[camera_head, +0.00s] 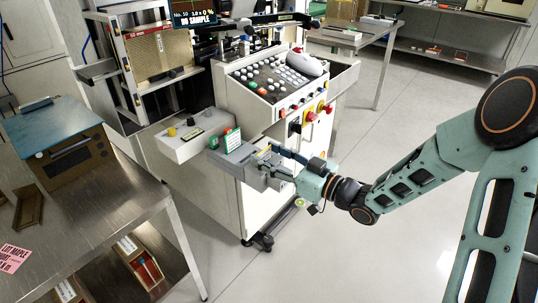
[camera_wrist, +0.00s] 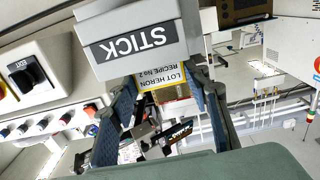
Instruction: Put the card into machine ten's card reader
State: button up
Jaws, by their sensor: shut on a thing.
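The card (camera_wrist: 180,76) is white with a yellow band and reads "LOT HERON RECIPE No 2" upside down in the wrist view. My gripper (camera_wrist: 165,108) is shut on it, with blue-grey fingers on both sides. The card's far edge meets a grey box (camera_wrist: 140,38) labelled "STICK"; I cannot tell whether it is inside a slot. In the head view my gripper (camera_head: 277,160) is at the right end of a grey box (camera_head: 238,158) on the machine's near side, apparently the reader. Machine ten (camera_head: 262,110) is white, below a display (camera_head: 194,18) reading "No.10 NO SAMPLE".
The machine's panel has several buttons and red knobs (camera_head: 311,116). A white control box (camera_head: 187,140) juts out left of the grey box. A steel bench (camera_head: 110,205) with a blue-topped unit (camera_head: 55,128) stands left. Open floor (camera_head: 365,110) lies to the right.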

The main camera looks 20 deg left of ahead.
jog(key=o, duration=1)
jog(key=v, duration=1.2)
jog(key=shift+w, duration=0.1)
